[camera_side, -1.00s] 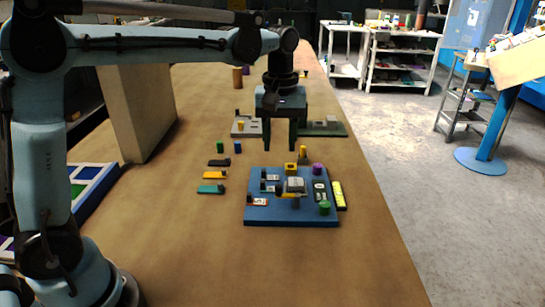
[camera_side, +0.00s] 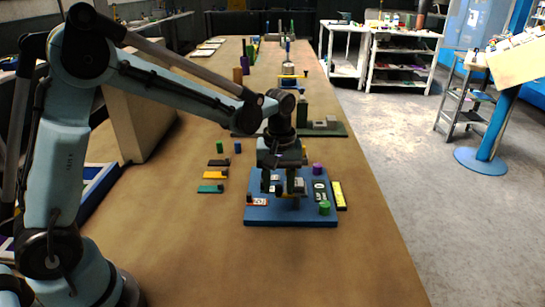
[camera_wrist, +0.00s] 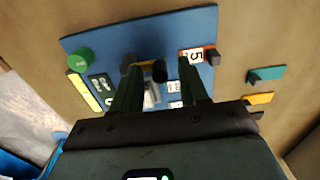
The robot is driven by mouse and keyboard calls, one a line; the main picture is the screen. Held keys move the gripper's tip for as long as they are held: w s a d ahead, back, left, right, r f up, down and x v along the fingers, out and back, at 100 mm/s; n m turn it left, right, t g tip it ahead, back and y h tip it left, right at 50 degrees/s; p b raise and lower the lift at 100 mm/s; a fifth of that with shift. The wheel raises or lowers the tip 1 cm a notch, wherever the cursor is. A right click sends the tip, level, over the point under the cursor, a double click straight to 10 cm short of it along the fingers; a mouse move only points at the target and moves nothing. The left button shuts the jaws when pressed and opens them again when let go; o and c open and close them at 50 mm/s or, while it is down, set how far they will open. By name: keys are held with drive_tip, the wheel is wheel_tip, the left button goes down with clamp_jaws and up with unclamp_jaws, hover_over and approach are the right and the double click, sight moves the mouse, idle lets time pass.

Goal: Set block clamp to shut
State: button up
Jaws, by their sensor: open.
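A blue board (camera_side: 285,216) lies on the table and carries the fixture that appears to be the block clamp; it also fills the upper part of the wrist view (camera_wrist: 130,36). My gripper (camera_side: 281,188) points down over the middle of the board and hides most of that fixture in the side view. In the wrist view my gripper (camera_wrist: 160,74) is open, its two fingers apart. A dark round knob (camera_wrist: 160,71) with a yellow-brown bar shows between the fingertips. I cannot tell whether the fingers touch it or how far the clamp is shut.
On the board are a green knob (camera_side: 324,208), a purple cylinder (camera_side: 317,169), a numbered orange-edged tile (camera_side: 257,202) and a dark labelled plate (camera_side: 320,191). A yellow strip (camera_side: 339,195) lies along its right edge. Coloured pieces, including a teal one (camera_side: 210,189), lie to the left. The near table is clear.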

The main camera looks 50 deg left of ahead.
clamp_jaws()
drive_tip(key=shift+w+a+m, duration=0.1)
drive_tip(key=shift+w+m, duration=0.05)
drive_tip(key=shift+m, duration=0.15)
drive_tip(key=m, duration=0.1)
drive_tip(key=w+m, duration=0.1)
drive_tip(key=m, duration=0.1)
drive_tip(key=shift+a, duration=0.3)
drive_tip(key=m, duration=0.1)
drive_tip(key=w+m, duration=0.1)
drive_tip(key=m, duration=0.1)
drive_tip(key=shift+w+a+m, duration=0.1)
drive_tip(key=shift+a+m, duration=0.1)
drive_tip(key=shift+m, duration=0.1)
drive_tip(key=w+m, duration=0.1)
drive_tip(key=m, duration=0.1)
drive_tip(key=w+m, duration=0.1)
drive_tip(key=m, duration=0.2)
drive_tip(key=shift+w+d+m, duration=0.2)
drive_tip(key=shift+w+m, duration=0.1)
drive_tip(key=shift+m, duration=0.65)
drive_tip(key=shift+w+d+m, duration=0.2)
drive_tip(key=shift+w+m, duration=0.1)
drive_tip(key=shift+m, duration=0.7)
drive_tip(key=shift+w+d+m, duration=0.2)
drive_tip(key=shift+w+m, duration=0.1)
drive_tip(key=shift+m, duration=0.65)
